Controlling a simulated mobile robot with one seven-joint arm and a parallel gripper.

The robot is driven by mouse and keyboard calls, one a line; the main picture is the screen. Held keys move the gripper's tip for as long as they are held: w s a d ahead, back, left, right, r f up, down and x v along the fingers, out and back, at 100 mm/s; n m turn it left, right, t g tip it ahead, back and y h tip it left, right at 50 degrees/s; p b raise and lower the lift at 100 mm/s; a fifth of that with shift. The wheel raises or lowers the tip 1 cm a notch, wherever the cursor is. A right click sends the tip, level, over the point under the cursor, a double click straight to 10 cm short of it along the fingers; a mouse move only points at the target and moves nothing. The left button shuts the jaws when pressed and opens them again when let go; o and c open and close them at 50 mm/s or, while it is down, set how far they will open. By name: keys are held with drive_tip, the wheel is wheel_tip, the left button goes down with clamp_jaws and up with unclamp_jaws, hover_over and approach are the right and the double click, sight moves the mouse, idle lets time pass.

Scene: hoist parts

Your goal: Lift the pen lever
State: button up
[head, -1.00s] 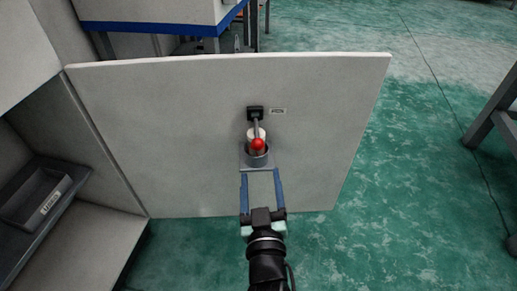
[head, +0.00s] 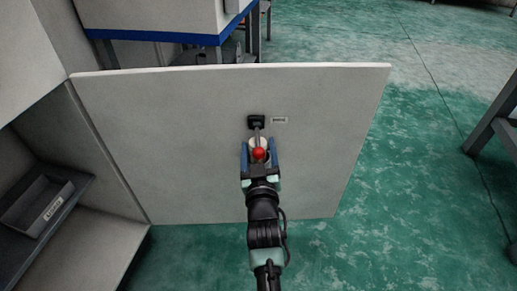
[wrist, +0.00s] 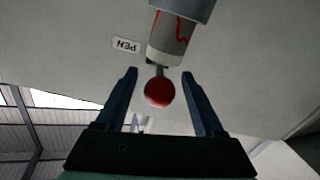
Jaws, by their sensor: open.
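The pen lever has a red ball knob (head: 259,154) on a grey rod that comes out of a black mount (head: 256,121) on the pale upright panel. My gripper (head: 259,146) is open, with its blue fingers on either side of the knob. In the wrist view the red knob (wrist: 159,92) sits between the two fingertips, with a visible gap on both sides. A label reading PEN (wrist: 127,46) shows upside down beside the lever there.
The pale panel (head: 160,150) fills the space behind. A shelf with a grey bin (head: 38,205) is at left.

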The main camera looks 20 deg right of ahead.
drive_tip(key=shift+w+d, duration=0.1)
drive_tip(key=shift+w, duration=0.1)
clamp_jaws()
idle(0.3)
idle(1.1)
